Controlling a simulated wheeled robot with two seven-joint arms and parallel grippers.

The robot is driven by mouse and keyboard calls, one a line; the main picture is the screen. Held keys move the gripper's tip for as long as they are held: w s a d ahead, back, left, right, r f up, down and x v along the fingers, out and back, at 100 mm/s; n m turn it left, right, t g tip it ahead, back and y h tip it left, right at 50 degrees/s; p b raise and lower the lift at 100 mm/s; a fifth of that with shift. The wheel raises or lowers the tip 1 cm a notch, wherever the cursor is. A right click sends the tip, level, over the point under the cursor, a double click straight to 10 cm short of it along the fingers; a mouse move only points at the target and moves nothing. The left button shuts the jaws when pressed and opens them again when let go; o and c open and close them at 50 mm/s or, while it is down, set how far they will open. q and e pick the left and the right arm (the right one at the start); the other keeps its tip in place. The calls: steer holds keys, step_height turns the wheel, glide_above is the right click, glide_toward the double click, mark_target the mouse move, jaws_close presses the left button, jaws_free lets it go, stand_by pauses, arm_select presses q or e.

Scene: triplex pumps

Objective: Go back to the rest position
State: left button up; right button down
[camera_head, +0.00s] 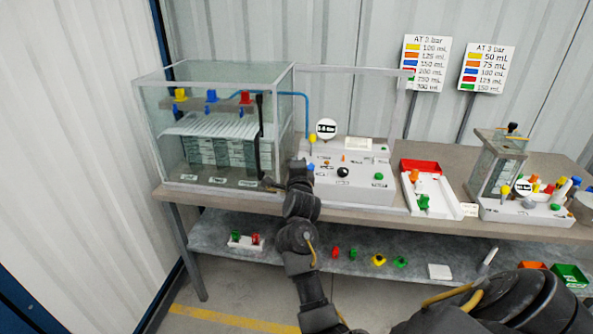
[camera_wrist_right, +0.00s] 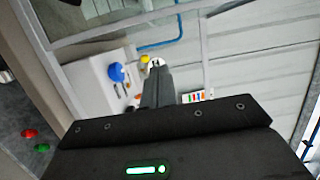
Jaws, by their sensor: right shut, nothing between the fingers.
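My right arm rises from the bottom of the head view, and its dark gripper (camera_head: 297,165) is in front of the gap between the glass tank (camera_head: 215,68) and the white control console (camera_head: 350,185). In the right wrist view the fingers (camera_wrist_right: 158,72) are shut together with nothing between them. Beside them there show a blue knob (camera_wrist_right: 116,72) and a yellow knob (camera_wrist_right: 145,60) on the console. The blue knob also shows just right of the gripper in the head view (camera_head: 311,167). I cannot tell whether the gripper touches anything. My left gripper is not in view.
The table (camera_head: 390,217) also holds a white tray with a red bin (camera_head: 419,166) and a small pump unit (camera_head: 500,165) at right. The lower shelf (camera_head: 350,262) bears several coloured parts. Two sign boards (camera_head: 427,63) stand behind. Free floor shows at lower left.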

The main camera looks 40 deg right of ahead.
steer(key=shift+s+a, duration=0.15)
steer(key=shift+s, duration=0.5)
